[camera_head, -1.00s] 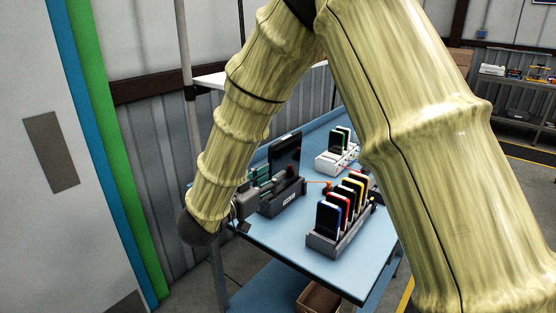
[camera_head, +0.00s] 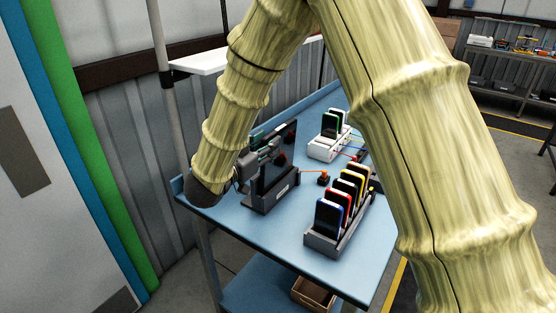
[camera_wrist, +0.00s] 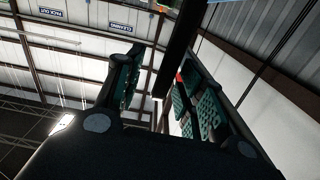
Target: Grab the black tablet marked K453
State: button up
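A large black tablet (camera_head: 289,142) stands upright in a dark dock (camera_head: 262,203) on the blue table in the head view. I cannot read any marking on it. My gripper (camera_head: 262,152) is beside the tablet's left side, level with its body, and covers part of it. In the wrist view my gripper (camera_wrist: 160,62) is open, with green-padded fingers well apart. The tablet (camera_wrist: 178,50) shows there as a dark edge-on slab between the fingers, closer to the right one. A gap shows between it and the left finger; contact with the right finger is unclear.
A grey rack (camera_head: 320,243) of several phones with coloured edges stands right of the dock. A white holder (camera_head: 322,151) with phones stands behind it. A small orange item (camera_head: 323,176) sits between. The blue table (camera_head: 290,245) is clear at its front left.

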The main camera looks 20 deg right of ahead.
jog(key=w, duration=0.1)
jog(key=w+d+f+p, duration=0.1)
jog(key=shift+w, duration=0.4)
jog(key=p+x, duration=0.1)
jog(key=x, duration=0.2)
jog(key=shift+s+d+f, duration=0.1)
jog(key=shift+d, duration=0.05)
jog(key=shift+s+r, duration=0.2)
jog(key=shift+s, duration=0.1)
jog(key=c, duration=0.6)
jog(key=shift+w+f, duration=0.1)
grip_shut()
